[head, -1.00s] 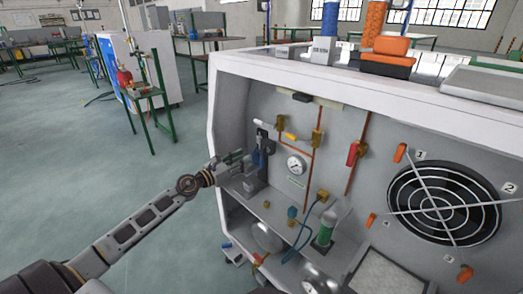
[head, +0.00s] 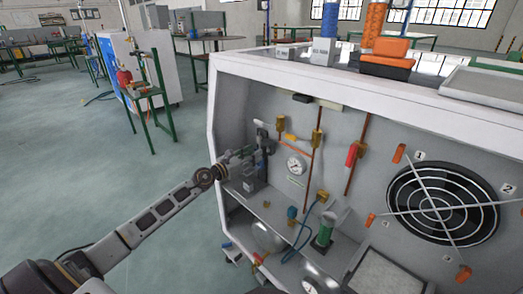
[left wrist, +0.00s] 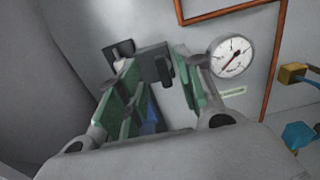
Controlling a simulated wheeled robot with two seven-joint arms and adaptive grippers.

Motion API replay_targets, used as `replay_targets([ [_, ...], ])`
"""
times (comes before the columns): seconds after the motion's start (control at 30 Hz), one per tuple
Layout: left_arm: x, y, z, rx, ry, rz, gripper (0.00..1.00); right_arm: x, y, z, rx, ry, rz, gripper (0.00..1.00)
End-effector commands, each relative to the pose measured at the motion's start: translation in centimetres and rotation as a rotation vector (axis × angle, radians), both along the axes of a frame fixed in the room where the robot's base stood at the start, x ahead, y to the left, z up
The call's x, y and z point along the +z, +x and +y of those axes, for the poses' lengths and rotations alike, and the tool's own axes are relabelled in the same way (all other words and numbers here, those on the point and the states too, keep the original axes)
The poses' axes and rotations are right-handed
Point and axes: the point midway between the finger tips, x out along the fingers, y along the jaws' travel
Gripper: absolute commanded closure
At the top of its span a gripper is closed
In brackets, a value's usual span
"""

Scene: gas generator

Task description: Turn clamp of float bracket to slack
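The float bracket (head: 265,143) is a dark upright stand in the left part of the open cabinet, with a blue part on it. In the left wrist view, its dark grey clamp block (left wrist: 152,63) with a small knob-like piece shows at the far end of my fingers. My left gripper (head: 243,153) is at the bracket's left side in the head view. In the left wrist view its green-padded fingers (left wrist: 158,82) are apart on either side of the block's lower part. I cannot tell whether they touch it. The blue part (left wrist: 150,118) is partly hidden behind the left finger. My right gripper is not in view.
A round gauge (head: 296,164) and copper pipes (head: 310,165) are on the back panel right of the bracket. A green cylinder (head: 324,232) stands on the shelf. The cabinet's left wall (head: 213,150) is close to my left arm. A fan grille (head: 442,203) is farther right.

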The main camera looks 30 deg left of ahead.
Motion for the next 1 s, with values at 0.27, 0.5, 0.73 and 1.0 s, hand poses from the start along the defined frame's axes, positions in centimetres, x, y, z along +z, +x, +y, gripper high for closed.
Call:
replay_targets([
  [0.27,0.1,1.6,-0.6,-0.001,-0.001,-0.001,0.64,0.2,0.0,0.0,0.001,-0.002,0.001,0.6],
  [0.5,0.0,2.9,-1.1,-0.001,-0.001,-0.001,0.64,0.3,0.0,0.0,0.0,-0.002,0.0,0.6],
  [0.73,0.0,4.2,-1.5,0.0,0.001,-0.001,0.64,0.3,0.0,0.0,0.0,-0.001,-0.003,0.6],
  [1.0,0.1,4.9,-1.8,-0.001,0.0,-0.001,0.64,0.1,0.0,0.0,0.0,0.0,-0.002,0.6],
])
